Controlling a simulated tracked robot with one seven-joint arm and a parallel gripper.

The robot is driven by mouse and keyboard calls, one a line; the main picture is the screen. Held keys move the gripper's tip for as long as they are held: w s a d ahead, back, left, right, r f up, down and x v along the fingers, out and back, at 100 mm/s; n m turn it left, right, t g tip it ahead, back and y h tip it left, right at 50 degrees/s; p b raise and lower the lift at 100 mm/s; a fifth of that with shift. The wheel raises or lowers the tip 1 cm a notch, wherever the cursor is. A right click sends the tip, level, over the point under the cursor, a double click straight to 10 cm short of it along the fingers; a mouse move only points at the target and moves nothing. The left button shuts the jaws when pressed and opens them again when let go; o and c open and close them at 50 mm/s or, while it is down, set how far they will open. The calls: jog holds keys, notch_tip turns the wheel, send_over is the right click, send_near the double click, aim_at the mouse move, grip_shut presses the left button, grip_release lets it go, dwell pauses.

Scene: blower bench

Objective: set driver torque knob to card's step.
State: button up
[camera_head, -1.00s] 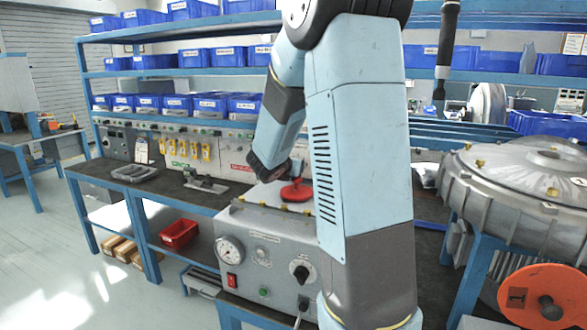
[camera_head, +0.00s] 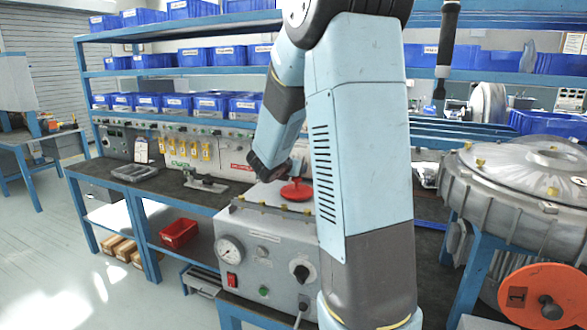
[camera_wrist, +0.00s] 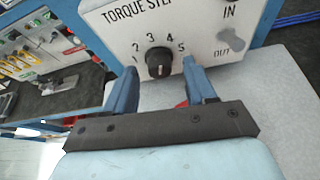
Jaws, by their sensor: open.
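In the wrist view a white panel marked "TORQUE STEP" (camera_wrist: 208,30) carries a black round knob (camera_wrist: 158,62). The numbers 1 to 5 arc over the knob. A small pale mark shows on the knob's face, but I cannot tell for sure which number it points to. My gripper (camera_wrist: 161,68) is open, with one blue finger to the left of the knob and one to the right, both apart from it in the picture. In the head view the gripper and panel are hidden behind my arm.
A grey switch (camera_wrist: 231,40) between "IN" and "OUT" sits right of the knob. In the head view a grey gauge box (camera_head: 262,252) stands in front, with a red round part (camera_head: 297,190) above it. A large metal housing (camera_head: 520,195) stands at the right.

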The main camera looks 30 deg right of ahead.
jog(key=v, duration=1.4)
jog(key=shift+w, duration=0.15)
